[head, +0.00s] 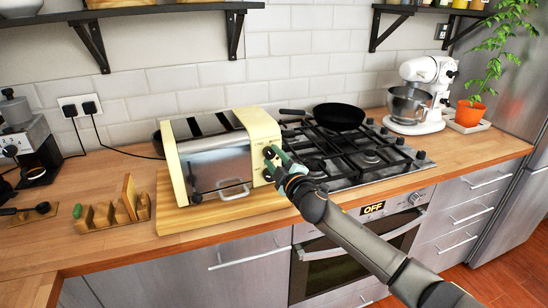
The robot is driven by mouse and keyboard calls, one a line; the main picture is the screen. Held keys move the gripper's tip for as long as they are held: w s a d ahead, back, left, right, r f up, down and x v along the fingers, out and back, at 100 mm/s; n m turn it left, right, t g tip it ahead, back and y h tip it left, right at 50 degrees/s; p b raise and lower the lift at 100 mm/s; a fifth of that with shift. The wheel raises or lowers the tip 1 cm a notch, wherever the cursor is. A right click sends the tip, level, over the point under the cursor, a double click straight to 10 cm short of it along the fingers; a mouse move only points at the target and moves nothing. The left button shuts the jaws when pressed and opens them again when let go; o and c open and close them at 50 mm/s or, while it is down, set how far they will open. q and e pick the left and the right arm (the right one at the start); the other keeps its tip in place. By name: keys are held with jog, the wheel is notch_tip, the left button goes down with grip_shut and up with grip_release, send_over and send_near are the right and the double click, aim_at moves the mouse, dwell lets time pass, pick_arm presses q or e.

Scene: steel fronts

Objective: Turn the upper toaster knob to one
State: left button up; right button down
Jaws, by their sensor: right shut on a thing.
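The cream toaster (252,128) with a steel front stands on a wooden board left of the hob. Its dark knobs are on the narrow front panel at its right end. My right gripper (274,158) reaches in from the lower right and is shut on the upper toaster knob (268,153), which its fingers partly cover. A lower knob (267,175) shows just below the fingers. The knob's markings are too small to read. My left gripper is not in view.
The gas hob (365,158) with a black pan (338,116) lies right of the toaster. A white stand mixer (418,95) stands farther right. A wooden rack (112,212) and a coffee grinder (32,140) are at the left. The oven (345,268) display reads OFF.

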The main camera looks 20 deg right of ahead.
dwell(0.3)
jog(key=shift+c, duration=2.3)
grip_release()
jog(key=s+d, duration=0.1)
jog(key=s, duration=1.1)
jog(key=shift+s+d+b, duration=0.25)
jog(key=shift+b, duration=0.15)
